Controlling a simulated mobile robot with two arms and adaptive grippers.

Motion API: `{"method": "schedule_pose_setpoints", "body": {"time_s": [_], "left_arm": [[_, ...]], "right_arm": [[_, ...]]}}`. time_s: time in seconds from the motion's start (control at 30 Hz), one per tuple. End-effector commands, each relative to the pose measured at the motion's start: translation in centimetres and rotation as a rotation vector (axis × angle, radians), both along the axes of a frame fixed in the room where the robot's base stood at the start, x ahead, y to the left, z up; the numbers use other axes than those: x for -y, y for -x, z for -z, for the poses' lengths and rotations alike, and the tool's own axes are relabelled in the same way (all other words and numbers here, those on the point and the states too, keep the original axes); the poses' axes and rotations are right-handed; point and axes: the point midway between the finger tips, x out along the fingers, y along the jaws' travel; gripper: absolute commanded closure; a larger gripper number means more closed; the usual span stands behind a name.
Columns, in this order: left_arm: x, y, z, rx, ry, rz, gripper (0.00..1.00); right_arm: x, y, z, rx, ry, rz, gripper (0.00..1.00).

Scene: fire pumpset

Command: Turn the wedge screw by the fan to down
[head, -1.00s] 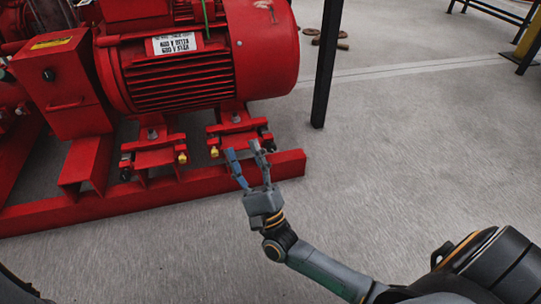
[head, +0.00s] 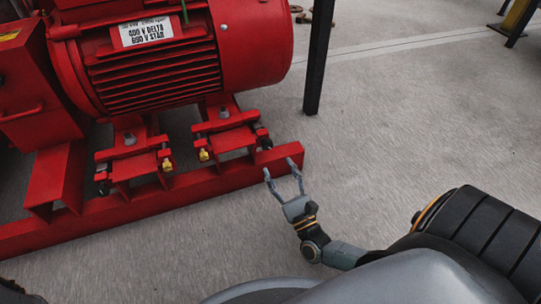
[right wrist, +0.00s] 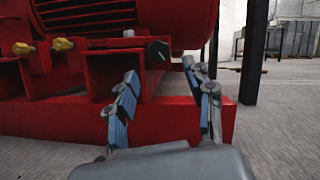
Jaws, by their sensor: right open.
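The red motor (head: 160,50) sits on two red feet with slide plates above the base rail. On the right foot (head: 225,130), a yellow-headed screw (head: 203,155) is at the left and a dark screw (head: 266,143) at the right end. In the right wrist view a dark knob with a green line (right wrist: 158,51) is ahead, between and just beyond the fingertips; I cannot tell which way it is set. My right gripper (head: 280,166) is open and empty, close in front of the rail's right end; its fingers also show in the right wrist view (right wrist: 159,72). My left gripper is out of view.
The red base rail (head: 120,212) runs across below the feet. Another yellow screw (head: 166,164) is on the left foot. A black post (head: 319,55) stands right of the motor. Bare concrete floor (head: 400,130) lies to the right.

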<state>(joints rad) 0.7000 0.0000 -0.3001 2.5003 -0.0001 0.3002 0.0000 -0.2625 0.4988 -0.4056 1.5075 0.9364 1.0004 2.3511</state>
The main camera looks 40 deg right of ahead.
Motion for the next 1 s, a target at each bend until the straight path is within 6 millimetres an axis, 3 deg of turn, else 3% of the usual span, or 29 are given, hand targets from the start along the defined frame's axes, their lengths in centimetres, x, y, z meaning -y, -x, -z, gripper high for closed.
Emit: {"method": "schedule_pose_setpoints", "body": {"time_s": [0.1,0.3,0.73,1.0], "left_arm": [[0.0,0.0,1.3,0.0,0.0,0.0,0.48],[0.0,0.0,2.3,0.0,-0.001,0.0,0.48],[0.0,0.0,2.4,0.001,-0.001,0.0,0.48],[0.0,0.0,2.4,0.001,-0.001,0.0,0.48]], "right_arm": [[0.3,-2.3,-0.6,0.004,0.0,0.0,0.48],[0.6,-4.8,-1.8,0.003,0.002,0.0,0.48],[0.7,-5.6,-2.3,0.0,0.001,-0.001,0.48],[0.7,-5.6,-2.3,0.0,0.001,-0.001,1.0]]}}
